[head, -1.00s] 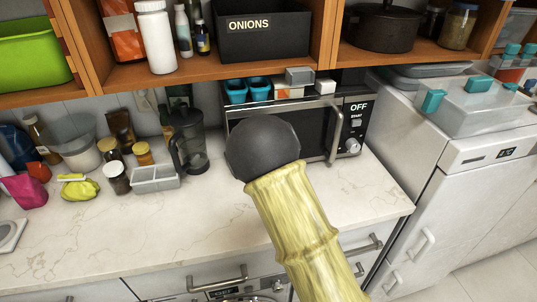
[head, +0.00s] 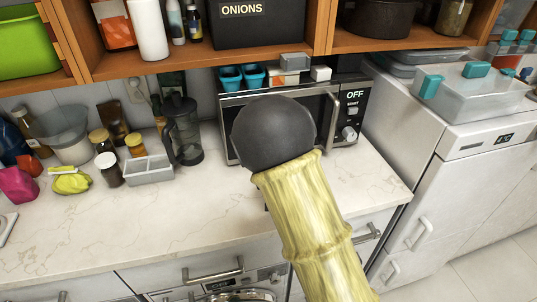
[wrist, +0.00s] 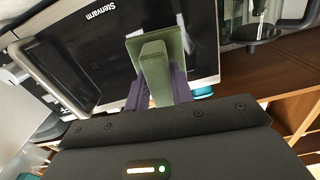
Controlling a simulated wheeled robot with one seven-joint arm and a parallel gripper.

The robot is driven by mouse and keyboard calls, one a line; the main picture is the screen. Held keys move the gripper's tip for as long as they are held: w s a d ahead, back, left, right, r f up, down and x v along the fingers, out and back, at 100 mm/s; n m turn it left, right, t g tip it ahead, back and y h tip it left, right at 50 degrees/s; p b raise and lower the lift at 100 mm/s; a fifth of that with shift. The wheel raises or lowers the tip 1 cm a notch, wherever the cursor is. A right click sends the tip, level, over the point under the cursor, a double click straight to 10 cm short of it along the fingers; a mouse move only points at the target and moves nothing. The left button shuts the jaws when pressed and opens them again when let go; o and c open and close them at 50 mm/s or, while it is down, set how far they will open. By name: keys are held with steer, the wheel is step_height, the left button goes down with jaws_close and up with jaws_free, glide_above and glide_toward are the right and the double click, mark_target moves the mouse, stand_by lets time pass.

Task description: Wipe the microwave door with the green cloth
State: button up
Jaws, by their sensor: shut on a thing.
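The microwave (head: 228,98) stands at the back of the counter with its dark door shut, and my arm covers much of the door in the head view. In the wrist view the dark glass door (wrist: 85,45) fills the upper left, with its handle (wrist: 52,78) at the left. My gripper (wrist: 157,85) is shut on the green cloth (wrist: 155,62), a folded piece that sticks out toward the door. The cloth overlaps the glass in the picture, but I cannot tell whether it touches. The gripper and cloth are hidden behind my arm in the head view.
A dark pitcher (head: 183,135) stands left of the microwave, beside a grey divided tray (head: 147,170) and several jars. Blue cups (head: 231,78) sit on top of the microwave, under a wooden shelf (head: 200,64). The front counter (head: 150,220) is clear.

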steer(key=shift+b+v, duration=0.4)
steer(key=shift+v, duration=0.7)
steer(key=shift+w, duration=0.15)
steer(key=shift+r+p+x, duration=0.1)
steer(key=shift+r+x, duration=0.15)
steer(key=shift+x, duration=0.9)
steer(key=shift+r+p+x, duration=0.1)
steer(key=shift+r+x, duration=0.15)
steer(key=shift+x, duration=0.85)
steer(key=shift+r+p+x, duration=0.1)
steer(key=shift+r+x, duration=0.2)
steer(key=shift+x, duration=0.85)
steer(key=shift+x, duration=1.05)
steer(key=shift+d, duration=0.1)
steer(key=d+b, duration=0.1)
steer(key=w+d+b, duration=0.1)
steer(key=d, duration=0.1)
steer(key=shift+d, duration=0.35)
